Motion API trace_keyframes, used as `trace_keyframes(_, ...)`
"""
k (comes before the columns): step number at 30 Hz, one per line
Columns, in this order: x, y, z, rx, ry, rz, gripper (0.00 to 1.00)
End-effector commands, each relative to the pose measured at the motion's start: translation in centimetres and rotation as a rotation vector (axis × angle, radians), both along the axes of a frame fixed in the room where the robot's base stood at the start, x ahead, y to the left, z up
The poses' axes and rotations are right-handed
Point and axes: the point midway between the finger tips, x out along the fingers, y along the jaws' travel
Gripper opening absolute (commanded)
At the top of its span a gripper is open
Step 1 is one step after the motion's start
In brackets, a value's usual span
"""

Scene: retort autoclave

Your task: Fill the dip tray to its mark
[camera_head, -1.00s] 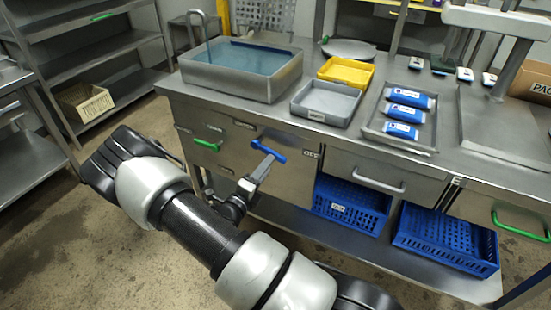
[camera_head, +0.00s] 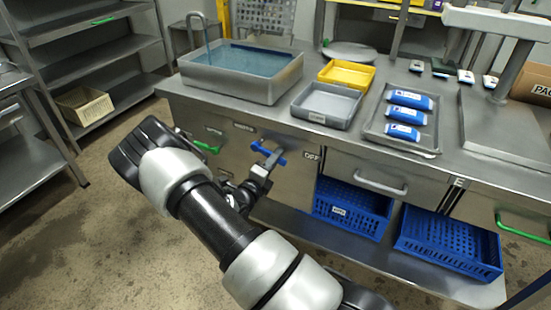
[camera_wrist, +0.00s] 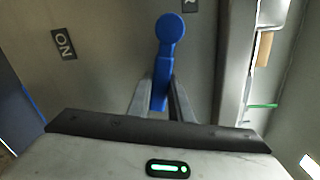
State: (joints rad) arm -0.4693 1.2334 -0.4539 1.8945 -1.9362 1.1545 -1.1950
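The dip tray (camera_head: 243,88) is a large steel basin at the back left of the bench, with blue-tinted water (camera_head: 245,58) in it. A thin spout (camera_head: 205,38) reaches over its left side. I cannot make out the mark. A blue lever (camera_head: 267,152) is on the bench's front panel. In the wrist view the lever (camera_wrist: 170,35) runs down between my two fingers. My gripper (camera_wrist: 161,90) appears shut on the lever's end, a finger against each side. My gripper (camera_head: 268,163) also shows small in the head view.
An OFF label (camera_head: 311,156) is right of the lever; an ON label (camera_wrist: 64,45) shows in the wrist view. A green handle (camera_head: 207,147) is left of it. A grey tray (camera_head: 325,118), yellow tray (camera_head: 347,84) and pouch tray (camera_head: 409,150) stand on the bench. Blue crates (camera_head: 352,222) sit below.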

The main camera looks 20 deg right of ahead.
Motion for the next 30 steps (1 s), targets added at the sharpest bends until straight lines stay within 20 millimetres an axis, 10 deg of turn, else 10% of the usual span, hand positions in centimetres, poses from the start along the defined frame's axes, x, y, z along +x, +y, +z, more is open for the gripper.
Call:
trace_keyframes(28,-0.3,-0.1,2.1,-0.179,0.227,0.001,0.0)
trace_keyframes(30,-0.3,-0.1,2.2,-0.178,0.226,0.001,0.27)
